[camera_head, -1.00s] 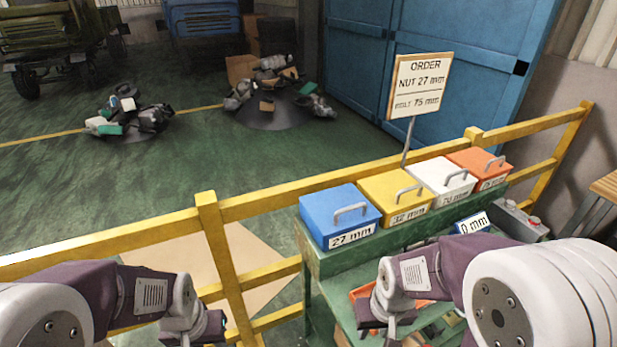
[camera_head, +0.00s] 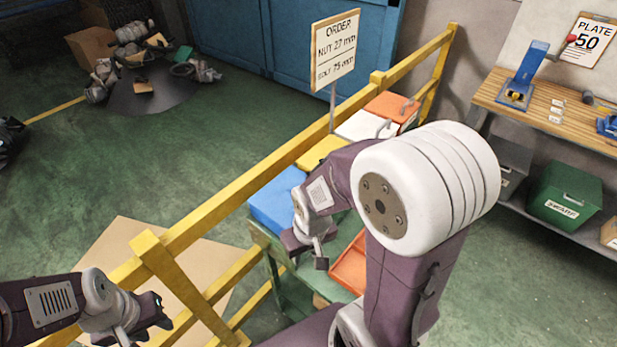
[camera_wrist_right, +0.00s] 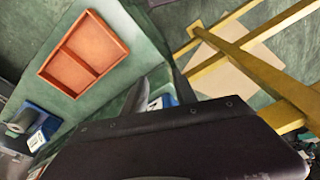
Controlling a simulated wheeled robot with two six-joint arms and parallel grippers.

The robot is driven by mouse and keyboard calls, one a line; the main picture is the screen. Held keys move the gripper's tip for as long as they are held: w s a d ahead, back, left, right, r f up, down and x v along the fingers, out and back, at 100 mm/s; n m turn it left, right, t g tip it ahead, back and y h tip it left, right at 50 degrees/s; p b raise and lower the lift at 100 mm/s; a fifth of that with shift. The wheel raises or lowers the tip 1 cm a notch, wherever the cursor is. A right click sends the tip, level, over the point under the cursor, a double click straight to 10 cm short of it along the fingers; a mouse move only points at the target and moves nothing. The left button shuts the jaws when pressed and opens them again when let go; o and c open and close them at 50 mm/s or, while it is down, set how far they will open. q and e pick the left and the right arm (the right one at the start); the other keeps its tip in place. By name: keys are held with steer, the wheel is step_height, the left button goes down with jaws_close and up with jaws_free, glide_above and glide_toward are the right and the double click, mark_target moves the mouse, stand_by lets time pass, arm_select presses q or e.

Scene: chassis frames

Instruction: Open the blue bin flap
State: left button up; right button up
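The blue bin (camera_head: 275,199) stands at the near left end of a row of bins on the green stand. My right arm and gripper cover its front side, so its handle and label are hidden in the head view. Its flap looks shut. My right gripper (camera_head: 308,250) is in front of the bin, at its near right side; whether they touch is unclear. A small part of a blue, labelled thing (camera_wrist_right: 162,90) shows beyond my gripper in the right wrist view. My left gripper (camera_head: 140,325) is low at the left, away from the bins, its fingers unclear.
Yellow (camera_head: 322,151), white (camera_head: 362,125) and orange (camera_head: 391,106) bins continue the row. A yellow railing (camera_head: 200,226) runs behind them. A wooden workbench (camera_head: 545,112) stands at the right.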

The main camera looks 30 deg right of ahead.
steer(key=w+d+r+m+p, duration=0.1)
steer(key=w+r+m+p, duration=0.1)
steer(key=r+p, duration=0.55)
steer(key=w+d+r+m+p, duration=0.25)
steer(key=r+p, duration=0.35)
steer(key=r, duration=0.3)
steer(key=w+d+m+b, duration=0.1)
steer(key=w+d+m, duration=0.45)
steer(key=m, duration=0.35)
steer(key=shift+y, duration=0.3)
steer(key=f, duration=0.3)
steer(key=w+a+f, duration=0.1)
steer(key=f, duration=0.5)
steer(key=shift+w+a+f, duration=0.25)
steer(key=shift+w, duration=0.15)
steer(key=shift+s+r, duration=0.1)
steer(key=shift+s, duration=0.05)
steer(key=shift+a, duration=0.1)
jaws_close()
